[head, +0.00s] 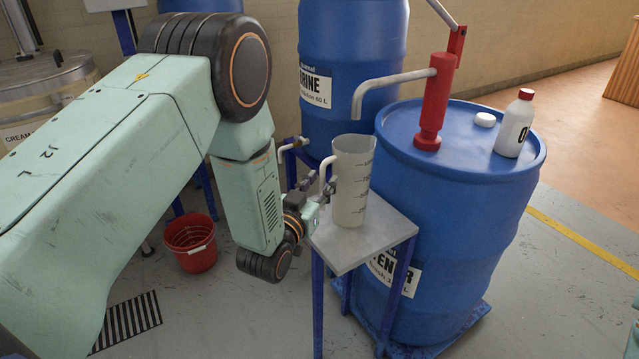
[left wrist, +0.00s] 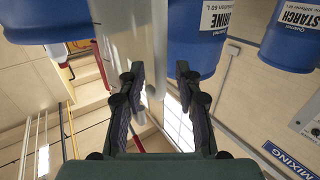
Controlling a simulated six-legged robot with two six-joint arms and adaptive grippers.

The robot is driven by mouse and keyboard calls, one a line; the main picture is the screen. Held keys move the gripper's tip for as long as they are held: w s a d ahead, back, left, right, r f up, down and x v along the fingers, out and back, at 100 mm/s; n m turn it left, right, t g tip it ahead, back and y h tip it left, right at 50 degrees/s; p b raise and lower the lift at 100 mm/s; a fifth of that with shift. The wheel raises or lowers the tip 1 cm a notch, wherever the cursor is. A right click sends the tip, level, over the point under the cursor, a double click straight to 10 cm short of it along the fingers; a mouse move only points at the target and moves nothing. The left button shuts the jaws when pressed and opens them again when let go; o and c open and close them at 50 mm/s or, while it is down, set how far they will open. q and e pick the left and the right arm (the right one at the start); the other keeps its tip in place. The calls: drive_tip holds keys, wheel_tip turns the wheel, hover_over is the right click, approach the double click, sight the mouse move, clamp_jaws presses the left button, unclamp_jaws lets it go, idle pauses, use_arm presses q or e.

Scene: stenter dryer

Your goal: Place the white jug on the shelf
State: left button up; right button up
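The white jug (head: 352,185) is translucent, with dark markings and a handle on its left side. It stands upright on a small grey-topped stand (head: 350,255) with blue legs. My left gripper (head: 325,187) is at the jug's handle side, just left of the jug; the head view does not show clearly whether it touches the handle. In the left wrist view, the left gripper's fingers (left wrist: 159,90) are apart, with a pale vertical strip beyond them that I cannot identify surely. My right gripper is not in view. No other shelf can be clearly made out.
A blue drum (head: 455,230) with a red hand pump (head: 434,105) stands right of the stand; its spout hangs above the jug. Another blue drum (head: 350,50) stands behind. A red bucket (head: 190,243) is on the floor.

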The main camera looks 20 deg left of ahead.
use_arm(q)
drive_tip(key=shift+w, duration=0.2)
drive_tip(key=s+p, duration=0.2)
drive_tip(key=s, duration=1)
drive_tip(key=s+a+f+g, duration=0.1)
drive_tip(key=s+f+g, duration=0.95)
drive_tip(key=f, duration=0.55)
drive_tip(key=s+f+g, duration=0.2)
drive_tip(key=s+g, duration=0.1)
drive_tip(key=s, duration=0.7)
drive_tip(key=s+f+n+g+y, duration=0.1)
drive_tip(key=s+f+g, duration=0.2)
drive_tip(key=s, duration=0.7)
drive_tip(key=shift+s+a+g, duration=0.4)
drive_tip(key=shift+g, duration=0.35)
